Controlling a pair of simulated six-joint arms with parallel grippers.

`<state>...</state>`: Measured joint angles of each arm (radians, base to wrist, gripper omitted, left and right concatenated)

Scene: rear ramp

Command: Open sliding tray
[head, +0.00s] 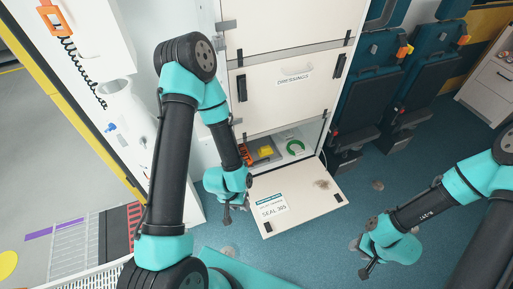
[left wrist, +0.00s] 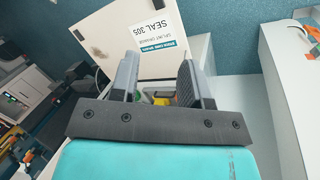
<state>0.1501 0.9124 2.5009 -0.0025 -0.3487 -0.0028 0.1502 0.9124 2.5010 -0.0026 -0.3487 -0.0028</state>
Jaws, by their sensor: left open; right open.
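The low compartment (head: 292,146) of the white cabinet is open, its labelled flap (head: 290,205) folded down and outward. A dark tray-like item with a yellow object (head: 266,151) lies inside, beside a green curved object (head: 295,147). I cannot tell whether a sliding tray is among these. My left gripper (head: 228,212) is open and empty, low at the left side of the flap. In the left wrist view its two fingers (left wrist: 157,72) are apart, with the flap (left wrist: 115,35) beyond them and bits of yellow and green between. My right gripper (head: 367,264) is open and empty, right of the flap.
A closed drawer front marked "DRESSINGS" (head: 290,85) is above the compartment. Dark folding seats (head: 365,90) stand to the right of the cabinet. A white wall unit (head: 125,120) is at the left. Blue floor (head: 420,180) is clear between the flap and the right arm.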

